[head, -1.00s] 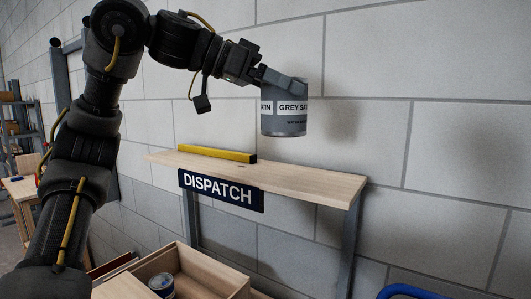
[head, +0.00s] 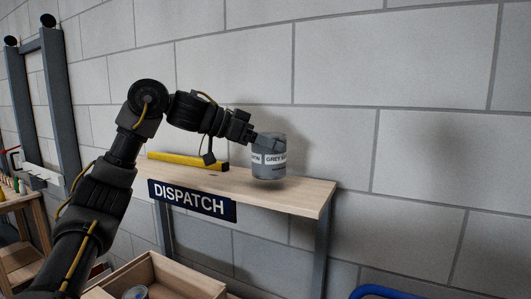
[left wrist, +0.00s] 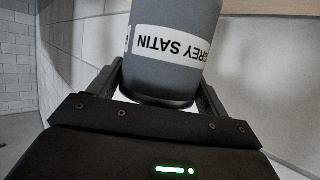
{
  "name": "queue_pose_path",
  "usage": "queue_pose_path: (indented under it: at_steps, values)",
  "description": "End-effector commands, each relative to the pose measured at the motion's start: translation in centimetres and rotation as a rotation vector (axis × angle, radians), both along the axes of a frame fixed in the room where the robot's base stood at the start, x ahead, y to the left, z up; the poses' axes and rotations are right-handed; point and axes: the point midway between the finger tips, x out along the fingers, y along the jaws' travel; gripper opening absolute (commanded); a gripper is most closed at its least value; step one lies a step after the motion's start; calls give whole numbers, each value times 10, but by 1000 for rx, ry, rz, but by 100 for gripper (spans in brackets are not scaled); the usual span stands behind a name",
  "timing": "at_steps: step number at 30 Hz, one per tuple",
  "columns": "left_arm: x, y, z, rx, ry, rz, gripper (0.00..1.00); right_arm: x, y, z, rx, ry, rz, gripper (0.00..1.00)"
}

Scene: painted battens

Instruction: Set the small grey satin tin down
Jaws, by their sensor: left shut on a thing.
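The grey satin tin (head: 270,166) is upright in my left gripper (head: 268,143), over the wooden dispatch shelf (head: 300,195). Its base is close to the shelf top; I cannot tell whether it touches. In the left wrist view, the tin (left wrist: 170,70) sits between the two fingers (left wrist: 165,95), with its white "GREY SATIN" label upside down. The gripper is shut on it. My right gripper is not in view.
A yellow batten (head: 188,161) lies along the back left of the shelf. A dark "DISPATCH" sign (head: 193,199) hangs on the front edge. The shelf top right of the tin is bare. A wooden crate (head: 180,272) with a tin (head: 135,292) stands below.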

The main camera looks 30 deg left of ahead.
Motion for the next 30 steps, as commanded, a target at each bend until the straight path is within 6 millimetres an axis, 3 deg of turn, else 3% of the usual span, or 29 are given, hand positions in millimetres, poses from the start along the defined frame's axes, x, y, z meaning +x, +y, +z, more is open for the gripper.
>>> queue_pose_path:
  at_steps: [7, 20, 21, 26, 30]
  values:
    - [0, 1, -25, 0, -1, 2, 36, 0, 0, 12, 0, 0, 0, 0]
    - [0, 0, -32, -1, -2, 1, 36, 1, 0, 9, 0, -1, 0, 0]
    - [0, 0, -33, 1, 2, 1, 80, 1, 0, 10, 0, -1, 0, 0]
    - [0, 0, -33, 1, 2, 1, 99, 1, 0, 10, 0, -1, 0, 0]
    - [0, 0, -33, 1, 2, 1, 99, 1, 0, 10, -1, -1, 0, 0]
